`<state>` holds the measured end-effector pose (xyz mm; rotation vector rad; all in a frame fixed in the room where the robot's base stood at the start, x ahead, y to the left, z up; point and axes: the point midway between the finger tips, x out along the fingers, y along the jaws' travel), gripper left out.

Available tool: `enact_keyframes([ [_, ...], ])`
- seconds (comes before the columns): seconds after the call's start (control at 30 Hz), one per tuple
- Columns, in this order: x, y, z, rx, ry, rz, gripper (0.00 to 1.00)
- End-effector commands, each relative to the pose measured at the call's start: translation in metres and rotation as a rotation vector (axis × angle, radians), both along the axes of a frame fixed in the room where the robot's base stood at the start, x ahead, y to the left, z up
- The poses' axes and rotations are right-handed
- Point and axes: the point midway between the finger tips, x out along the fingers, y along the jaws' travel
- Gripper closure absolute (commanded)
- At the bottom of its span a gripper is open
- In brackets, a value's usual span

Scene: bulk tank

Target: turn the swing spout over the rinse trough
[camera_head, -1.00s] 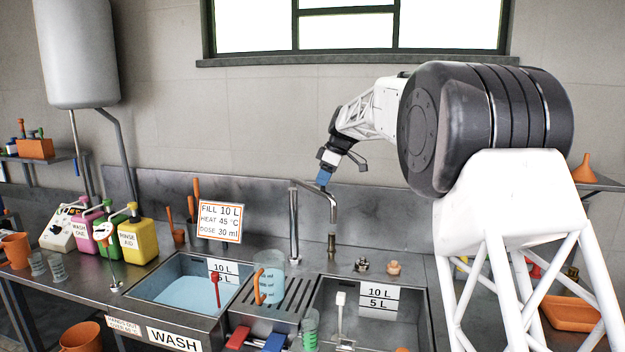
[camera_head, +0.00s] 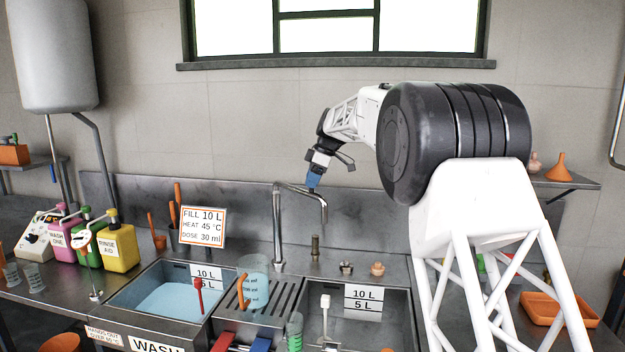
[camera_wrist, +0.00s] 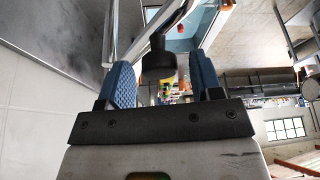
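The swing spout (camera_head: 303,190) is a thin metal pipe on an upright column (camera_head: 278,232) behind the two basins. Its arm reaches right from the column, and its end bends down. I cannot tell exactly what lies under its outlet. The rinse trough (camera_head: 398,318) is the right basin, with a 10 L / 5 L label. My gripper (camera_head: 313,182) points down at the spout's outer part. In the wrist view the blue fingers of my gripper (camera_wrist: 163,80) stand apart, with the dark spout end (camera_wrist: 158,62) between them and gaps showing; contact is unclear.
The wash basin (camera_head: 118,305) on the left holds blue water. A measuring jug (camera_head: 254,285) stands on the slatted drainer between basins. A sign (camera_head: 203,227), soap bottles (camera_head: 118,247) and small fittings (camera_head: 377,269) stand around. My arm hides part of the right side.

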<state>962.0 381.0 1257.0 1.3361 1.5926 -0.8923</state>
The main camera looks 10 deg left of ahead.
Motion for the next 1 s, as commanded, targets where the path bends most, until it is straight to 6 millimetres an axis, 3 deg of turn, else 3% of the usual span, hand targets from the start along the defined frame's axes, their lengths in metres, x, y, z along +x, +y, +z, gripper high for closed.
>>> enact_keyframes([
  [0.37, 0.001, -0.003, 0.006, 0.0, -0.001, 0.0, 0.41],
  [1.0, 0.005, -0.028, 0.068, 0.0, -0.001, 0.0, 0.41],
])
